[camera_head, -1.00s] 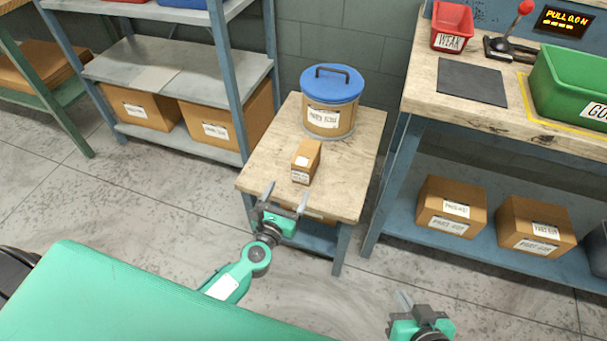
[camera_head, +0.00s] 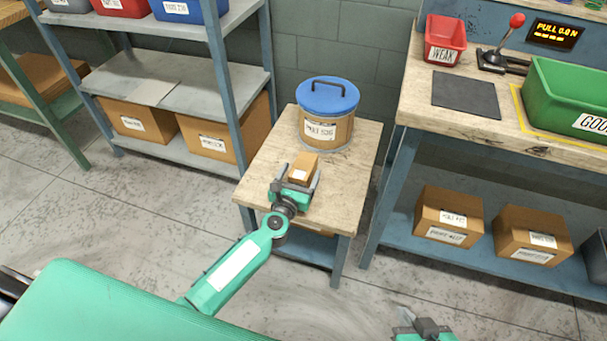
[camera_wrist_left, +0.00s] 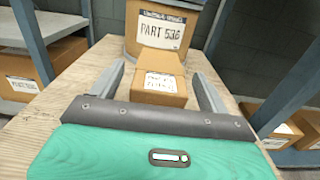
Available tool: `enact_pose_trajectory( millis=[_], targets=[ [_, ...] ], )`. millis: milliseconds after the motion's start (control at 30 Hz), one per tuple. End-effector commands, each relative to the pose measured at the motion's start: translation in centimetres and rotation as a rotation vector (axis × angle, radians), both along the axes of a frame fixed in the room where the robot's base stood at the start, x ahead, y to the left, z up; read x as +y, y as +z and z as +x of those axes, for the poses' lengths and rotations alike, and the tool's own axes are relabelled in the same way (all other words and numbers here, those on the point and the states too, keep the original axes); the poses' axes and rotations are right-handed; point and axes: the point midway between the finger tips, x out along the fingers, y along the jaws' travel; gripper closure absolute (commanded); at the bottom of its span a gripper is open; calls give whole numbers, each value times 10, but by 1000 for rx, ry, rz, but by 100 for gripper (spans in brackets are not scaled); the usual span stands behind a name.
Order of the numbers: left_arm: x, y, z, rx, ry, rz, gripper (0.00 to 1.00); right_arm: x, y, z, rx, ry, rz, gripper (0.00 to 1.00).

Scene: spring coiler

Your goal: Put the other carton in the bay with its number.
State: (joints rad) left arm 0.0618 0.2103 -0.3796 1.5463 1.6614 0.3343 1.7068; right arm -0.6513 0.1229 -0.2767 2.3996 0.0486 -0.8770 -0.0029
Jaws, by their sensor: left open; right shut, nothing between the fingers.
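A small brown carton (camera_head: 303,166) stands on the small wooden table (camera_head: 345,190), in front of a round drum with a blue lid. My left gripper (camera_head: 298,179) is open, with its fingers on either side of the carton. In the left wrist view the carton (camera_wrist_left: 160,86) sits between the two spread fingers, with gaps beside it; its label is too small to read. My right gripper (camera_head: 425,325) is shut and empty at the bottom edge, partly cut off. Cartons stand on the lower shelf at left (camera_head: 140,121) and under the workbench (camera_head: 447,215), their labels unreadable.
The drum (camera_head: 326,112) stands close behind the small carton; its label reads PART 536 in the left wrist view. The workbench at right holds a red WEAK bin (camera_head: 445,40), a dark mat (camera_head: 466,95), a lever (camera_head: 504,45) and a green bin (camera_head: 570,95). The shelf's middle board (camera_head: 180,85) is bare.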

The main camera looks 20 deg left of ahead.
Motion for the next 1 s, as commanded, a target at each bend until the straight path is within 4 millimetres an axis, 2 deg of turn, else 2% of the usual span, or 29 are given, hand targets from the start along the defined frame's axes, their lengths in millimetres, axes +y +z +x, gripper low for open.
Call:
enact_pose_trajectory(
  millis=[167,433,467,800,1000],
  targets=[
    [-1,-1,17,0,-1,2,22,1,3,3,-27,-1,11,100],
    [-1,-1,19,1,-1,1,22,3,2,4,-34,0,16,100],
    [-1,-1,19,1,-1,1,26,3,2,4,-33,0,15,100],
    [0,1,19,-2,0,1,92,3,0,3,-27,0,13,100],
    [0,1,19,-2,0,1,94,3,1,3,-27,1,14,100]
  ],
)
